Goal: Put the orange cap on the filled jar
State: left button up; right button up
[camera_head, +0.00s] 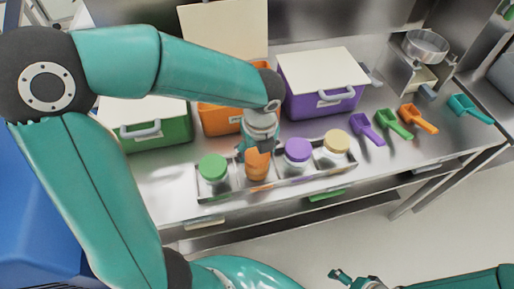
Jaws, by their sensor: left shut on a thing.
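A jar with orange contents (257,174) stands in the metal tray (228,192), between a green-capped jar (213,168) and a purple-capped jar (297,151). The orange cap (257,158) is at the top of the orange jar. My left gripper (257,149) points down over it and is shut on the cap. The fingers partly hide the cap, so I cannot tell whether it is fully seated. My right gripper (350,279) is low at the bottom edge, away from the bench, and its jaw opening is unclear.
A jar with a tan cap (336,142) stands at the tray's right end. Green (155,134), orange (218,120) and purple (322,101) bins stand behind. Several coloured scoops (392,123) lie at right. A metal bowl (425,46) sits on a stand at the back right.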

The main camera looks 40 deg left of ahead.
pick_arm(q)
jog(key=shift+f, duration=0.4)
dwell(1.1)
jog(key=o, duration=1.2)
jog(key=shift+c, duration=0.2)
jog(key=shift+o, duration=0.3)
jog(key=shift+r+p, duration=3.25)
jog(key=shift+r, duration=0.3)
grip_shut()
